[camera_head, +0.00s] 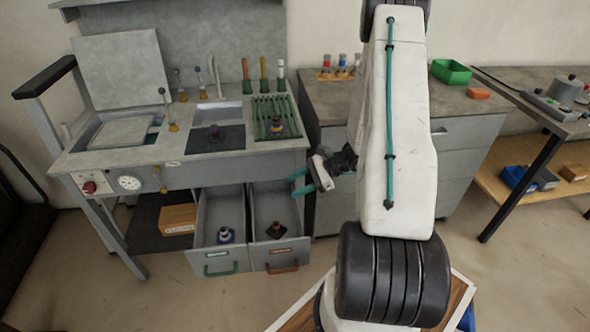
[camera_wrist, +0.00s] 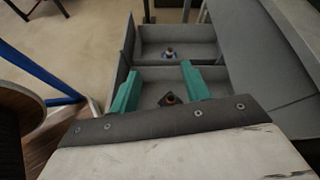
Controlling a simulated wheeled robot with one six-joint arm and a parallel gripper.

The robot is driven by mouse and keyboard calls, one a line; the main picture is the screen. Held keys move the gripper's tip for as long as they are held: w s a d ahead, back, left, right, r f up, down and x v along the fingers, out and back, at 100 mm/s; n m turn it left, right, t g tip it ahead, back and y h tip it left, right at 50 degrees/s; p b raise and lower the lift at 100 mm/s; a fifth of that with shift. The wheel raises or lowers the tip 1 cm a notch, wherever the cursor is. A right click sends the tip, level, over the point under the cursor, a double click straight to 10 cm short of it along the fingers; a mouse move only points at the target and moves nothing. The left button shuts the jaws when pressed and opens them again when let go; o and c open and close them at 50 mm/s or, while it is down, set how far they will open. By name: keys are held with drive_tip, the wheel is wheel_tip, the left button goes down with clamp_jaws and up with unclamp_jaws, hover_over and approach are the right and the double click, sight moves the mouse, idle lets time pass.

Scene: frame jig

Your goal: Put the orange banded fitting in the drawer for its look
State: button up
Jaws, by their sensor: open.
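A dark fitting with an orange part (camera_wrist: 169,98) stands in the nearer drawer in the wrist view. In the head view a dark fitting (camera_head: 275,230) stands in the right open drawer (camera_head: 283,267), which has an orange-red handle. My gripper (camera_head: 300,181) is open and empty, above the right drawer's right side. Its teal fingers (camera_wrist: 160,70) are apart, with the orange-marked fitting below and between them in the picture.
Several levers stand near the sink. A cabinet (camera_head: 465,130) stands at the right, behind my arm. Floor is clear before the drawers.

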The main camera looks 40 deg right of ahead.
drive_tip(key=s+a+r+n+g+h, duration=0.15)
drive_tip(key=a+r+n+g, duration=0.25)
drive_tip(key=a+r+n, duration=0.5)
drive_tip(key=s+a+r+n+g+h, duration=0.1)
drive_tip(key=s+a+r+n+g, duration=0.15)
drive_tip(key=a+r, duration=0.7)
drive_tip(key=s+a+r+n+h, duration=0.2)
drive_tip(key=s+r+n+h, duration=0.6)
drive_tip(key=s+r+n, duration=0.3)
drive_tip(key=s+r+t, duration=0.1)
drive_tip(key=s+r, duration=0.3)
drive_tip(key=s, duration=0.2)
drive_tip(key=shift+a+r, duration=0.15)
drive_tip(key=shift+a, duration=0.2)
drive_tip(key=shift+w, duration=0.1)
